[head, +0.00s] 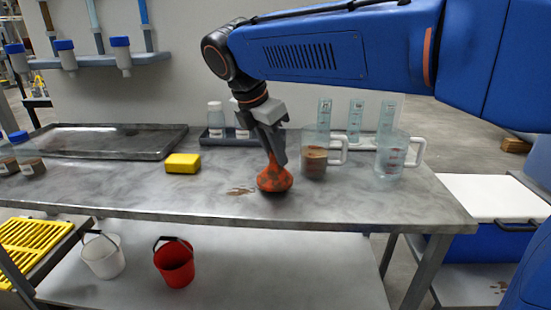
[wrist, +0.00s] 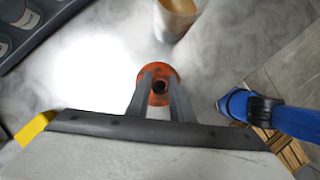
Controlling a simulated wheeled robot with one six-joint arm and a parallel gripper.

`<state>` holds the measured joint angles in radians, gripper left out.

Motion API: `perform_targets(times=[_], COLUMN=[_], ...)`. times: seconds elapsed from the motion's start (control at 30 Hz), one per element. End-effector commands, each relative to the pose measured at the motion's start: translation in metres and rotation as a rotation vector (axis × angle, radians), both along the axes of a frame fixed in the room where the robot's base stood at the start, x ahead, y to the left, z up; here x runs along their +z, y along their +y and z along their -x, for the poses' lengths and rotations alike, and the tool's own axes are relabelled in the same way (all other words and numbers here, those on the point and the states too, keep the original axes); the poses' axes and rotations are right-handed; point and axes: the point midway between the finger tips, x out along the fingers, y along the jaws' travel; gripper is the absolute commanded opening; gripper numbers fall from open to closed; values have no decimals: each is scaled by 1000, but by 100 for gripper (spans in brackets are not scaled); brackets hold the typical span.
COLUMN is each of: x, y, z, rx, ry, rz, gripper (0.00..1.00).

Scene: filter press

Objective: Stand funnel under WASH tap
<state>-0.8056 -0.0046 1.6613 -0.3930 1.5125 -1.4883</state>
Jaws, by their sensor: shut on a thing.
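An orange-red funnel (head: 275,180), mottled with dark patches, is upright with its wide end down at the table's front middle. My gripper (head: 274,158) points down and is shut on its narrow upper part. In the wrist view, the funnel (wrist: 158,74) shows as an orange ring with a dark hole, between the fingers of my gripper (wrist: 160,88). I cannot tell whether its base touches the table. Blue-and-white fittings (head: 121,52) hang along a rail at the upper left. No WASH label is readable, so I cannot tell which is the WASH tap.
The grey table (head: 330,205) has a yellow sponge (head: 182,163) left of the funnel and a metal tray (head: 105,142) farther left. A jug with brown contents (head: 315,155) and a clear jug (head: 390,158) stand to the right. A brown spill (head: 240,191) lies beside the funnel.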

Motion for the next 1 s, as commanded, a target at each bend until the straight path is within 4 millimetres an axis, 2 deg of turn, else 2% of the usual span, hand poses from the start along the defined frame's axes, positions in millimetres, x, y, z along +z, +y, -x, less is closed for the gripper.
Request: perform_targets(times=[0.13,0.5,0.53,0.6,1.0], x=[-16,-20,-20,-20,-14], y=[0,0,0,0,1], z=[0,0,0,0,1], rx=[0,-1,-1,-1,0], ry=[1,-1,-1,-1,-1], rz=[1,-1,-1,-1,-1], gripper=[0,0,25,39,39])
